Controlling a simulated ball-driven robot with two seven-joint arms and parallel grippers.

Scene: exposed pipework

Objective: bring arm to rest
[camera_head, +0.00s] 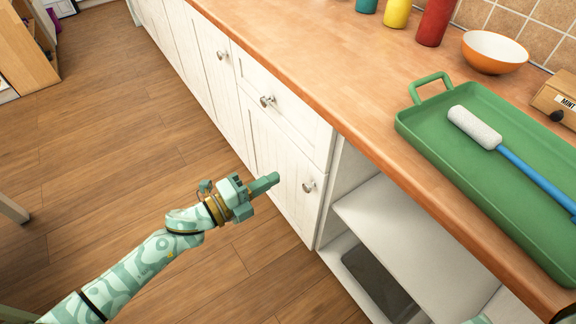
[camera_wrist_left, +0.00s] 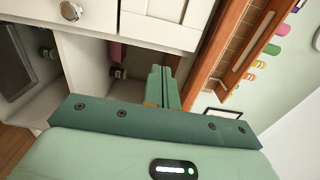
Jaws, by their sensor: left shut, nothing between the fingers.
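My left gripper (camera_head: 265,184) is in front of the white lower cabinet doors, below the counter's level. Its green fingers are shut together with nothing between them, and they point right toward the cabinet. In the left wrist view the closed fingers (camera_wrist_left: 160,86) stand upright in the middle, clear of the white cabinet fronts. My left arm comes in from the lower left over the wood floor. My right gripper is not seen; only small pale green patches show at the bottom right edge of the head view.
A wooden counter (camera_head: 300,55) runs along the right, with a green tray (camera_head: 440,130) holding a white-and-blue roller (camera_head: 475,127). An orange bowl (camera_head: 494,51) and bottles stand behind. An open cabinet shelf (camera_head: 405,225) is right of the gripper.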

